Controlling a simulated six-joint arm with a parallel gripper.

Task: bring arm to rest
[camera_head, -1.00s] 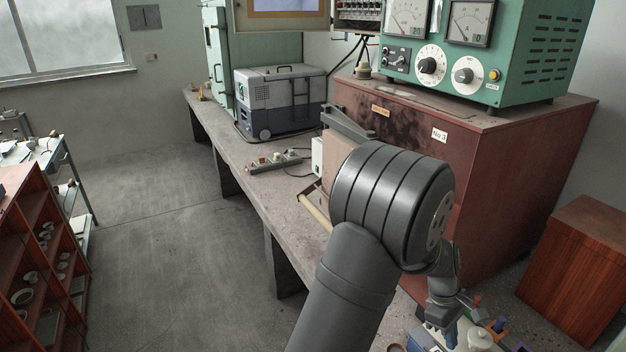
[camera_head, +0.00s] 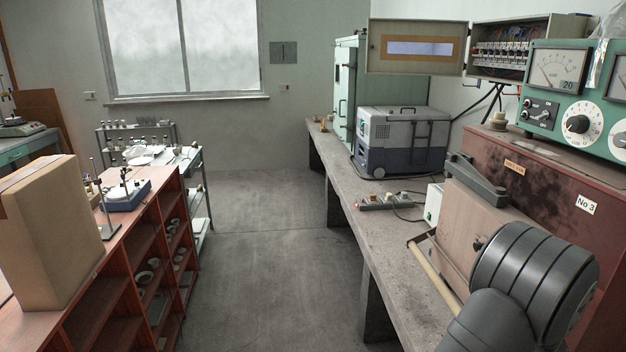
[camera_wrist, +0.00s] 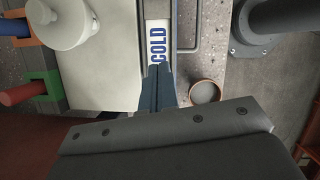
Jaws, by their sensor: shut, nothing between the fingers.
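My gripper (camera_wrist: 157,88) shows in the wrist view as two dark blue-grey fingers pressed together, with nothing between them. They point at a white label reading "COLD" (camera_wrist: 158,42) on a pale surface. My gripper is outside the head view, where only my thick grey upper arm and elbow joint show at the lower right, over the bench (camera_head: 345,190). I cannot tell whether the fingertips touch the label.
A round brown-rimmed dish (camera_wrist: 205,92) lies right of the fingers. In the head view, a tan case (camera_head: 465,225) stands beside my elbow.

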